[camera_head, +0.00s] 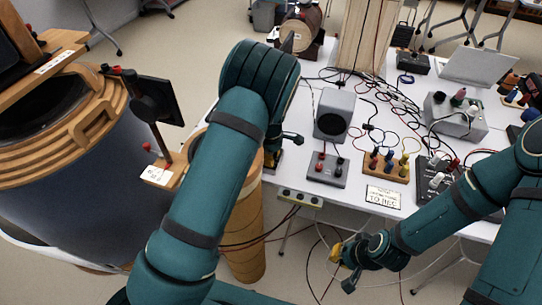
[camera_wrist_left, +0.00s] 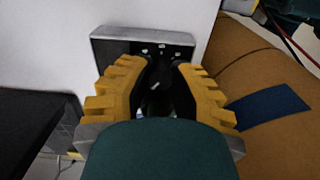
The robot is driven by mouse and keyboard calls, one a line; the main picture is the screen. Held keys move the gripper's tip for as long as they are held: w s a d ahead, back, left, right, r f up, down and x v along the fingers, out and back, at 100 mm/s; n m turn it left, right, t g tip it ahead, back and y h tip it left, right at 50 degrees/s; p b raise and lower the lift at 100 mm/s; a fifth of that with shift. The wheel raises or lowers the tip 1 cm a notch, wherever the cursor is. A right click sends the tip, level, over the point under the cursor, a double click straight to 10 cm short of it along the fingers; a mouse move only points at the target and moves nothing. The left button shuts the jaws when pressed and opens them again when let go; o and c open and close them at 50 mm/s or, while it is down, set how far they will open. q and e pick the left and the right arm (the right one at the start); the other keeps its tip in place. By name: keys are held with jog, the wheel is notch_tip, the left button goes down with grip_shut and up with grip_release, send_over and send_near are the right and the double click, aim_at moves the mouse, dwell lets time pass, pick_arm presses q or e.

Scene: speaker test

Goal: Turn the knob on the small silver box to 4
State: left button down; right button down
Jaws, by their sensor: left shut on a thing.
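The small silver box (camera_wrist_left: 115,33) lies at the top of the left wrist view, with a pale metal edge and a dark face with small light marks. My left gripper (camera_wrist_left: 158,67) has its yellow ribbed fingers on both sides of a dark knob (camera_wrist_left: 157,78) at this box and is shut on it. The knob's pointer setting cannot be read. In the head view my left arm hides the left gripper, and I cannot make out the box there. My right gripper (camera_head: 340,256) hangs low in front of the table, away from the box; its opening is unclear.
The white table (camera_head: 335,208) holds a grey speaker (camera_head: 335,113), a dark terminal box (camera_head: 327,169), a wooden terminal block (camera_head: 386,165), a sign (camera_head: 383,197) and a grey box with knobs (camera_head: 455,116). A tan cylinder (camera_head: 245,235) and loose cables are close to my left arm.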

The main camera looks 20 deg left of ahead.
pick_arm(q)
jog(key=shift+m+p, duration=0.4)
jog(key=shift+m, duration=2)
jog(key=shift+d, duration=0.1)
jog(key=c, duration=0.8)
grip_release()
notch_tip(320, 180, up, 12)
